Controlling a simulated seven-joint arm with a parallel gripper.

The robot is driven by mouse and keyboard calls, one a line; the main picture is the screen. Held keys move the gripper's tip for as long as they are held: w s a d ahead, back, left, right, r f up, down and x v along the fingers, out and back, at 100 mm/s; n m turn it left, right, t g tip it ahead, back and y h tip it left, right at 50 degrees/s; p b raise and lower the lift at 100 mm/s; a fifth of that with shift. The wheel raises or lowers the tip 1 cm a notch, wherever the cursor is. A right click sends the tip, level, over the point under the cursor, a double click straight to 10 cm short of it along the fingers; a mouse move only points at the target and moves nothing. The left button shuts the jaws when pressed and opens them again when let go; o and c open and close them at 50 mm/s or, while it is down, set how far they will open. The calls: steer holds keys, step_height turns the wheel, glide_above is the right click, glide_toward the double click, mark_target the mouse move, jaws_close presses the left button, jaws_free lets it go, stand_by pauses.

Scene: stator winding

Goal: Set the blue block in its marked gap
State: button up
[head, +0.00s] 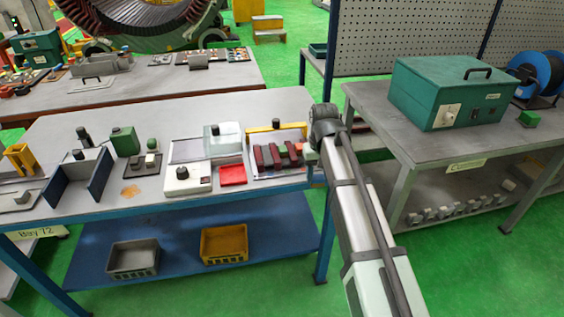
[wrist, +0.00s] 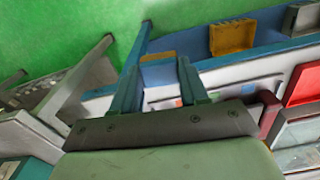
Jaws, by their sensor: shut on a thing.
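My gripper (wrist: 160,78) is shut on a blue-grey block (wrist: 160,74) between its two teal fingers in the wrist view. A yellow-orange strip shows at the block's far edge; I cannot tell if it belongs to the block. In the head view my gripper (head: 313,156) is at the right end of a row of dark red blocks (head: 276,155) on a pale tray (head: 262,175). One dark red block (wrist: 268,112) shows right of the fingers in the wrist view. A pale strip with small coloured marks (wrist: 166,103) lies behind the fingers. The marked gap cannot be made out.
A yellow bar (head: 277,128) stands behind the red blocks. A red tray (head: 232,175) and a white box with a black knob (head: 187,178) are to the left. The table's right edge is close to my gripper. A second table (head: 400,130) bears a green box (head: 450,95).

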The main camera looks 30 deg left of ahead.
steer(key=w+d+f+m, duration=0.1)
steer(key=w+d+m, duration=0.1)
steer(key=d, duration=1.2)
steer(key=w+d+f+m, duration=0.2)
steer(key=d+m, duration=0.1)
steer(key=d, duration=1.2)
steer(key=w+d+f+m, duration=0.1)
steer(key=w+d+m, duration=0.1)
steer(key=d, duration=1.2)
steer(key=s+a+r+n, duration=0.1)
steer(key=a+r, duration=0.2)
steer(key=a, duration=1.6)
steer(key=s+a+r+n, duration=0.1)
steer(key=s+a+r, duration=0.1)
steer(key=a, duration=1.8)
steer(key=s+a+r+n, duration=0.1)
steer(key=a+r, duration=0.3)
steer(key=a, duration=1.5)
steer(key=shift+s+a+r+n, duration=0.15)
steer(key=shift+s+r+n, duration=0.2)
steer(key=shift+n, duration=0.15)
steer(key=shift+w+a+f+m, duration=0.3)
steer(key=shift+a+m, duration=0.7)
steer(key=shift+m, duration=1.3)
steer(key=shift+w+a+f+m, duration=0.35)
steer(key=shift+a+m, duration=0.6)
steer(key=shift+m, duration=1.35)
steer(key=shift+w+a+f+m, duration=0.3)
steer(key=shift+a+m, duration=0.7)
steer(key=shift+m, duration=1.3)
